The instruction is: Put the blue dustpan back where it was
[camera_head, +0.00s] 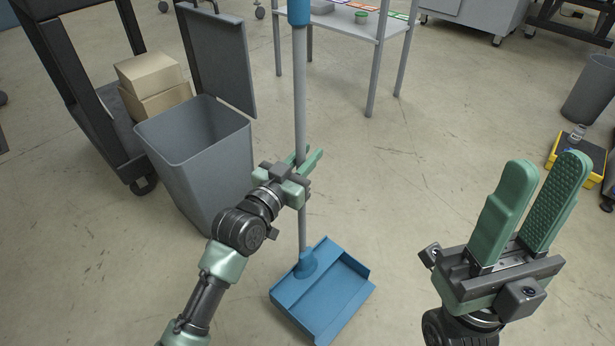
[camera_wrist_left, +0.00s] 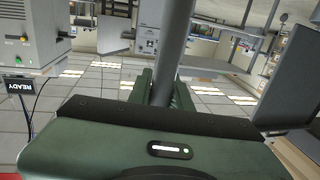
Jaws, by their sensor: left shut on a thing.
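The blue dustpan (camera_head: 330,298) has a long grey handle (camera_head: 300,95) with a blue top end. It stands upright in front of me in the head view, its pan low, near the floor; I cannot tell whether it touches. My left gripper (camera_head: 308,162) is shut on the handle about midway up. In the left wrist view the handle (camera_wrist_left: 172,50) runs up between the fingers. My right gripper (camera_head: 540,190) is at the right of the head view, fingers pointing up and apart, with nothing between them.
A grey bin (camera_head: 205,160) with a raised lid stands just left of the handle. A dark cart (camera_head: 75,75) with cardboard boxes (camera_head: 150,75) is at the left. A light table (camera_head: 345,22) stands behind. A yellow tray (camera_head: 562,160) lies at the right. The middle floor is clear.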

